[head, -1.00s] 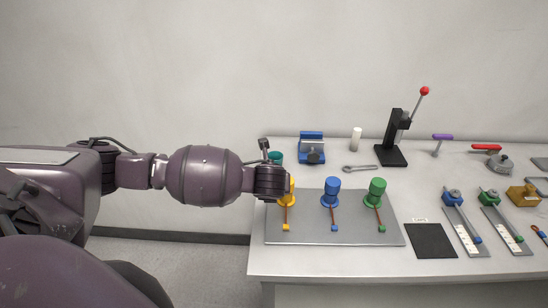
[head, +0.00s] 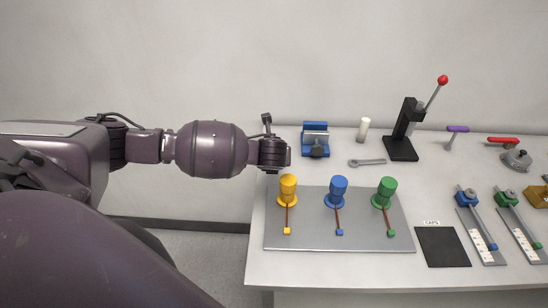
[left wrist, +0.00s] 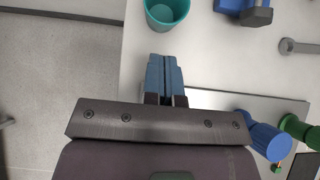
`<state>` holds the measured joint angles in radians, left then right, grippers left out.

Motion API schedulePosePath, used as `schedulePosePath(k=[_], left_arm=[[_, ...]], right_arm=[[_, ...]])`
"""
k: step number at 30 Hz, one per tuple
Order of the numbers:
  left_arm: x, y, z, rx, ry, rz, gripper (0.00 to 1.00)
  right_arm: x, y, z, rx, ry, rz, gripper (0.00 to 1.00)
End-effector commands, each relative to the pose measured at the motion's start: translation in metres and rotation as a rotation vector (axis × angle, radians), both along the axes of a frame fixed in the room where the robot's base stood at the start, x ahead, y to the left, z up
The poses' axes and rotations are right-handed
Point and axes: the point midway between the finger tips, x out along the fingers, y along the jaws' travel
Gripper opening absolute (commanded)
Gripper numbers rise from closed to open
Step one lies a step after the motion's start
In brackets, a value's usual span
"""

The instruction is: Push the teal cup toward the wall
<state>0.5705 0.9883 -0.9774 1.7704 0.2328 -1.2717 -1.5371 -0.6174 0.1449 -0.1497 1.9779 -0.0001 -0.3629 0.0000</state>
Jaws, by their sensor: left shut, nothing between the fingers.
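The teal cup (left wrist: 166,12) stands upright with its open top showing at the top edge of the left wrist view, on the table (left wrist: 140,50) near its left edge. In the head view the cup is hidden behind my left gripper (head: 273,153). In the left wrist view my left gripper (left wrist: 165,76) has its blue fingers together and empty. They point at the cup with a small gap of bare table showing between in that view. The wall (head: 330,60) rises behind the table. My right gripper is in neither view.
A blue vise (head: 315,140) and a wrench (head: 367,162) lie right of the cup. A white cylinder (head: 363,130) and a black lever press (head: 403,135) stand further right. A grey plate (head: 265,235) carries yellow, blue and green knobbed pieces in front.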

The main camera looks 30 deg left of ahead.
Motion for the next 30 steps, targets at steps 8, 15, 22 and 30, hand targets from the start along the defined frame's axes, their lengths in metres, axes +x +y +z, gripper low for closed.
schedulePosePath(k=[8, 15, 22, 30], left_arm=[[0.024, 0.015, -0.029, 0.001, 0.0, 0.001, 0.0], [0.034, 0.021, -0.041, 0.001, 0.001, 0.0, 0.0], [0.036, 0.022, -0.042, 0.001, 0.0, -0.001, 0.0], [0.039, 0.023, -0.043, 0.001, 0.0, -0.001, 0.0]], right_arm=[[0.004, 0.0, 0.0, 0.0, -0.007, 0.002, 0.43], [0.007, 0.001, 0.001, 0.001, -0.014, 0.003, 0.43], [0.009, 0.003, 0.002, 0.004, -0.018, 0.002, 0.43], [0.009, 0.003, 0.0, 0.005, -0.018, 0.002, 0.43]])
